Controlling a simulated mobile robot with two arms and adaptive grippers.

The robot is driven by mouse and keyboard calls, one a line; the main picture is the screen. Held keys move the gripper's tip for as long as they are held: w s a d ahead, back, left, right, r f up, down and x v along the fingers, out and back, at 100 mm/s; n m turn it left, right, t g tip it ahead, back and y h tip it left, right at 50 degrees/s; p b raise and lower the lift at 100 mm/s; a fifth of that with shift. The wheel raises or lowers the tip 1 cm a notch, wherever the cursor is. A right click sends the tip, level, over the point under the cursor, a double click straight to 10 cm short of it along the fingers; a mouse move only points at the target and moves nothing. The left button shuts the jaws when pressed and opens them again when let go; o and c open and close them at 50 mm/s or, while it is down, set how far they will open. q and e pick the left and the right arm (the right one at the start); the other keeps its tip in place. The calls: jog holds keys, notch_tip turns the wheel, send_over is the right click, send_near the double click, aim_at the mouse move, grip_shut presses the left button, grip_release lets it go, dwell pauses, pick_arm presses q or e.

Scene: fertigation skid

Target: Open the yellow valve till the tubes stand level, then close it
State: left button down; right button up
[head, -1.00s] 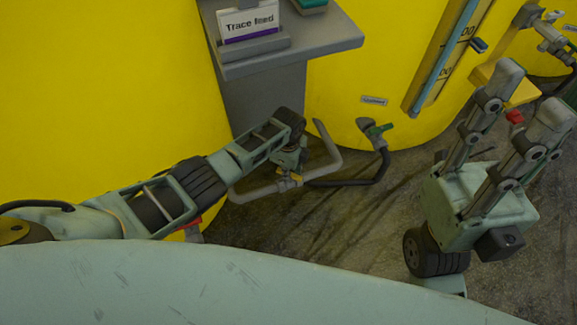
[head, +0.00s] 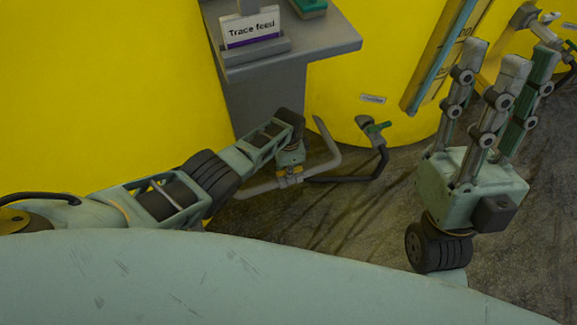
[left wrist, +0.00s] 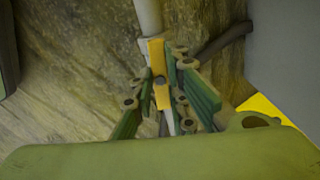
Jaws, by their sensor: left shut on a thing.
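The yellow valve (head: 290,179) sits on the grey pipe low between the tanks. My left gripper (head: 290,160) reaches down to it from the left. In the left wrist view the yellow handle (left wrist: 157,60) lies between the fingers of the left gripper (left wrist: 166,95), roughly in line with the pale pipe. The left gripper is shut on this handle. A level tube (head: 440,62) with a scale stands on the right tank; its upper end is cut off and I cannot read its level. My right gripper (head: 505,65) is raised at the right, fingers apart and empty.
A grey shelf (head: 335,45) with a "Trace feed" sign (head: 250,32) juts out above my left gripper. Yellow tanks (head: 100,90) stand behind. The floor (head: 340,215) between my arms is clear.

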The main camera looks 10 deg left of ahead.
pick_arm(q)
jog(key=shift+a, duration=0.1)
dwell(0.4)
jog(key=c, duration=1.7)
grip_release()
notch_tip(320, 180, up, 12)
